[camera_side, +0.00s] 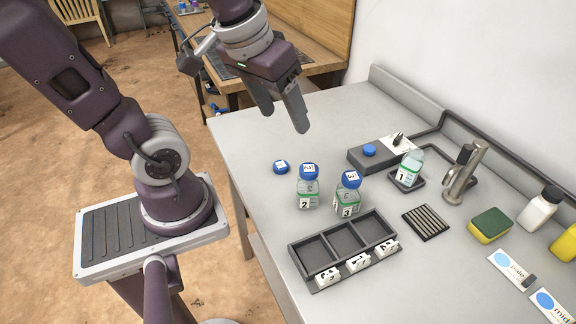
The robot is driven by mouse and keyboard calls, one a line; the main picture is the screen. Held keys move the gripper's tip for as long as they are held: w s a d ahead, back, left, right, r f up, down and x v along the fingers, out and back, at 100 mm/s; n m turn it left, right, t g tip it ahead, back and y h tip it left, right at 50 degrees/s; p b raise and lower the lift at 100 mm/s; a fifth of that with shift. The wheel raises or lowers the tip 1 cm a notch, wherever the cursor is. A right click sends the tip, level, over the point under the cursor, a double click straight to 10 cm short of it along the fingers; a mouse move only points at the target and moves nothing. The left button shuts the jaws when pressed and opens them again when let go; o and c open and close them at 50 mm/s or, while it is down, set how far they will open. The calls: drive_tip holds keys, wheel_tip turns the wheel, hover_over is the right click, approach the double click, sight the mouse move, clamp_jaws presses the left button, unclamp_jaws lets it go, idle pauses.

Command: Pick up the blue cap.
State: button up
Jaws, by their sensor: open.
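A loose blue cap (281,167) with a white label on top lies on the grey table, left of the bottles. My gripper (285,121) is open and empty. Its fingers point down and show above the cap in the picture, apart from it. Bottle 2 (308,189) and bottle 3 (347,196) stand upright with numbered blue caps on. Bottle 1 (410,168) has no cap and stands on a small dark stand (404,183) near the tap.
A three-compartment dark tray (313,284) with number tags sits in front, seemingly empty. A grey box with a blue button (369,150), metal tap (463,175), dark grate (426,222), sponge (490,225) and white bottle (539,208) occupy the right. The table's back left is clear.

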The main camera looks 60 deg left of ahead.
drive_tip(key=w+a+f+n+g, duration=0.2)
drive_tip(key=w+a+f+n, duration=0.2)
drive_tip(key=n+g+h, duration=0.1)
drive_tip(key=n+g, duration=0.1)
drive_tip(key=n, duration=0.7)
hover_over(281, 164)
wheel_tip(281, 164, down, 15)
drive_tip(key=shift+a+r, duration=0.1)
drive_tip(key=shift+n, duration=0.3)
wheel_tip(281, 164, down, 7)
clamp_jaws()
